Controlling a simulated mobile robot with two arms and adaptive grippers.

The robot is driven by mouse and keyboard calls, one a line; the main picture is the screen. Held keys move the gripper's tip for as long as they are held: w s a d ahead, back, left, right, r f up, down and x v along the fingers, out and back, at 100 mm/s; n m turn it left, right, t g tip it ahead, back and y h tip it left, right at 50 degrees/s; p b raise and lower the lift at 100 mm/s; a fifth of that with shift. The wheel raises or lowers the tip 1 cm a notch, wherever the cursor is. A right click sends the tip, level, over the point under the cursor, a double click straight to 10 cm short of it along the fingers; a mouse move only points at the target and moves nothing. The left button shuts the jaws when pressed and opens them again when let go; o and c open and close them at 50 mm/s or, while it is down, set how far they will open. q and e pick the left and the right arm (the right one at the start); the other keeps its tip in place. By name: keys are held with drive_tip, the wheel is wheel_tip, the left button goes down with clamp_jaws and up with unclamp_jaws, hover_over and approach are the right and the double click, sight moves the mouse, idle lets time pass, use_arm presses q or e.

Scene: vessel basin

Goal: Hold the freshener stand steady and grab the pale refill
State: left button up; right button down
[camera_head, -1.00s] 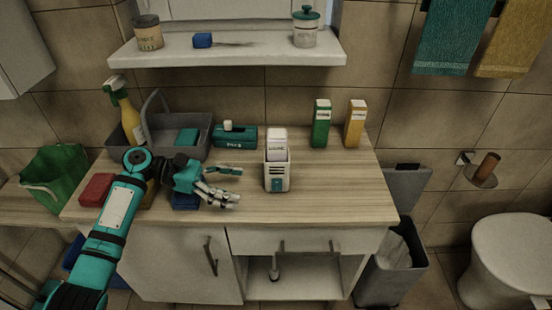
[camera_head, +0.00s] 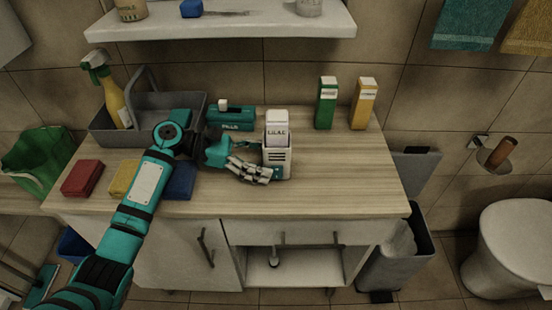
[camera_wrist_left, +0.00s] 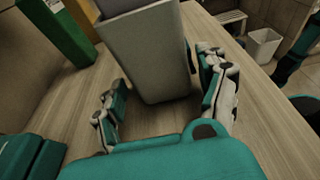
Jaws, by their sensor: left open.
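The freshener stand (camera_head: 285,163) is a pale upright holder with dark slots on its front, standing on the wooden counter. The pale refill (camera_head: 277,124), labelled LILAC, sits in the stand with its top showing above the rim. My left gripper (camera_head: 256,160) is at the stand's left side in the head view, fingers open. In the left wrist view the stand (camera_wrist_left: 146,50) is between the open fingers of my left gripper (camera_wrist_left: 165,105), which show apart on either side. My right gripper is not in view.
A green box (camera_head: 325,103) and a yellow box (camera_head: 363,104) stand at the back right of the counter. Behind my left arm are a grey caddy (camera_head: 104,126) and a teal pills box (camera_head: 231,118). Red (camera_head: 82,178), yellow and blue blocks lie at left. The counter's right front is clear.

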use_arm(q)
drive_tip(key=shift+p+x, duration=0.3)
drive_tip(key=shift+x, duration=0.9)
drive_tip(key=shift+r, duration=0.15)
drive_tip(key=c, duration=0.5)
drive_tip(key=shift+c, duration=0.2)
